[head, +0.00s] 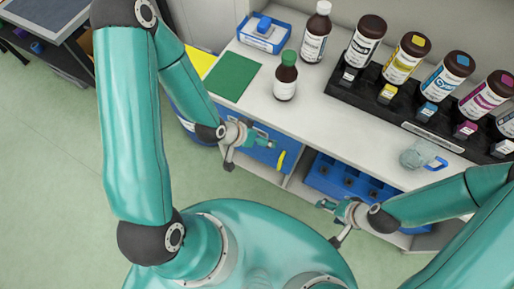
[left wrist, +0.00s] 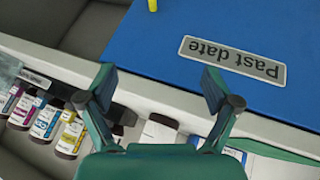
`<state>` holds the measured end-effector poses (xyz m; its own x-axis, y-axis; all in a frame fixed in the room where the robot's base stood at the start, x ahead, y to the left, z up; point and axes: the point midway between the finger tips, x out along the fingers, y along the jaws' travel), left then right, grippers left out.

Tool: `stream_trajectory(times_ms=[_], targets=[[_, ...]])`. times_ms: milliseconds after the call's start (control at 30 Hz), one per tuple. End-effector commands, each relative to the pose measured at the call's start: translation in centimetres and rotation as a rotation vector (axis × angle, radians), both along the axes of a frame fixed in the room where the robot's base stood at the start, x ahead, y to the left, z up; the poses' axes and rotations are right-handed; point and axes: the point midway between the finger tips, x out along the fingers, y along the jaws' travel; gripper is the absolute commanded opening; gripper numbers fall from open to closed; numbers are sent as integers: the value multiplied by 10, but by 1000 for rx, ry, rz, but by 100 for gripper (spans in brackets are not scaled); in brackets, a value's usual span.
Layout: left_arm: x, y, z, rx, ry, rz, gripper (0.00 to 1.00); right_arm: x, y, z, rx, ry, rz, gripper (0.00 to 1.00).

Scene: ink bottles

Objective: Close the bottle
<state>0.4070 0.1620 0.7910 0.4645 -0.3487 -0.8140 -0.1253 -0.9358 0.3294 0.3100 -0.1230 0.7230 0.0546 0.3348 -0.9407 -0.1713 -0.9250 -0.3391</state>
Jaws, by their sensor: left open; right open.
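A small brown bottle (head: 285,88) with a white label stands upright on the white bench top in the head view. My left gripper (head: 251,153) is open and empty, in front of the bench and below the small bottle. In the left wrist view its open fingers (left wrist: 159,80) face a blue bin. My right gripper (head: 331,222) is open and empty, low in front of the bench's shelf.
A black rack (head: 340,87) holds several ink bottles along the back right. A clear beaker (head: 417,155) with a blue handle stands at the front right. A green mat (head: 233,76) and a blue tray (head: 282,38) lie left. The blue bin (left wrist: 170,45) reads "Past date".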

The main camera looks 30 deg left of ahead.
Motion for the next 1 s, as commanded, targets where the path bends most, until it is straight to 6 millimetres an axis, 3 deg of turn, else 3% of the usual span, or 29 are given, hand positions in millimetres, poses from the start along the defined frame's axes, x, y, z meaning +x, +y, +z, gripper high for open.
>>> stream_trajectory(times_ms=[100,200,300,1000], targets=[[-44,-22,-39,-20,245,51,89,0,0,0,0,0,0,71],[-74,-32,-57,-23,398,93,89,0,0,0,0,0,0,71],[-91,-38,-65,-23,481,119,89,0,0,0,0,0,0,71],[-97,-39,-67,-23,508,130,89,0,0,0,0,0,0,71]])
